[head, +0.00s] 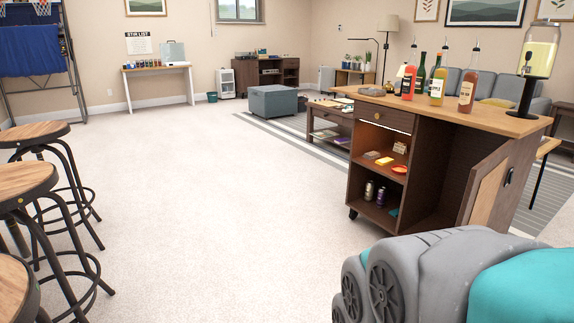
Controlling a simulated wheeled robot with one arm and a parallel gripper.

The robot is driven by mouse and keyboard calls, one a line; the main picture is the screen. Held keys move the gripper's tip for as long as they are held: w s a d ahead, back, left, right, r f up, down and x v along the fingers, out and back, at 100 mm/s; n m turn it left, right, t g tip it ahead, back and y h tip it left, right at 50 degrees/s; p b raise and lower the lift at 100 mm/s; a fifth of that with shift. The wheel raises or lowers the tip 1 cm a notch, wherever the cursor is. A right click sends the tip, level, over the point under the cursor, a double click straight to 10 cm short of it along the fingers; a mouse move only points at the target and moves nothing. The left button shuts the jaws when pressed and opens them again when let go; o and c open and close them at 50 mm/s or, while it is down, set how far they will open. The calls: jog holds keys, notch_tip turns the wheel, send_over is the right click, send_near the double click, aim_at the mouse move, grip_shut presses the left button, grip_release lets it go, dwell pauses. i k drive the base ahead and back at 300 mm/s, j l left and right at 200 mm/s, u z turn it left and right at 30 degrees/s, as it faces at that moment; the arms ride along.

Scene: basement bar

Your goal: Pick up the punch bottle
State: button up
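Several bottles with pour spouts stand upright on the wooden top of the bar cart (440,112) at the right. The labels are too small to read surely, so I cannot tell which is the punch bottle. My gripper is not in view; part of my grey and teal arm shows at the lower right.
A drink dispenser (541,52) stands on the cart's right end. The cart's open shelves (372,172) hold small items, and its door (489,190) faces me. Bar stools (38,137) line the left. The carpet (210,190) between is clear.

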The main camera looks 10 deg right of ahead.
aim_at(410, 74)
jog(key=k+z, duration=0.15)
jog(key=z, duration=0.25)
jog(key=k+l+z, duration=0.1)
jog(key=z, duration=0.35)
jog(key=k+l+z, duration=0.1)
jog(key=z, duration=0.3)
jog(key=l, duration=0.1)
